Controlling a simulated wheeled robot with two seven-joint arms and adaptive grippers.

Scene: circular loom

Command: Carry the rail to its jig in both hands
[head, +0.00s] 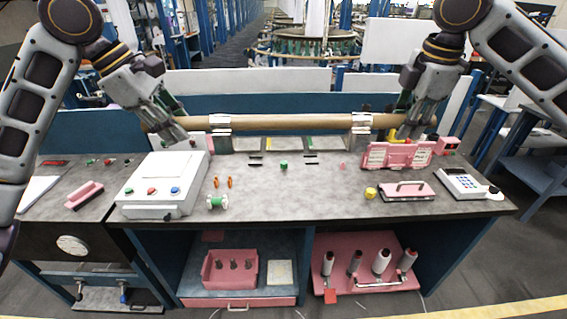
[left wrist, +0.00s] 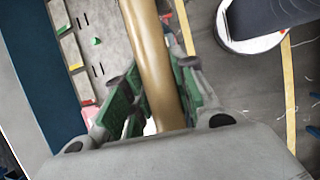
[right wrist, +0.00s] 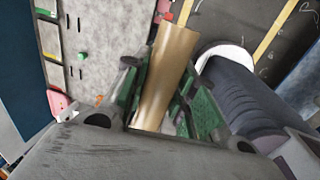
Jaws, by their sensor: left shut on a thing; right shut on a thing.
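The rail (head: 290,122) is a long tan round bar, lying level across the back of the workbench. My left gripper (head: 172,128) is shut on its left end, and my right gripper (head: 408,122) is shut on its right end. The rail also runs between the green finger pads in the left wrist view (left wrist: 152,60) and in the right wrist view (right wrist: 163,80). Two pale metal brackets, a left one (head: 220,124) and a right one (head: 362,123), look like the jig and line up with the rail. I cannot tell whether the rail rests in them.
A white button box (head: 160,185) stands at the bench's left.

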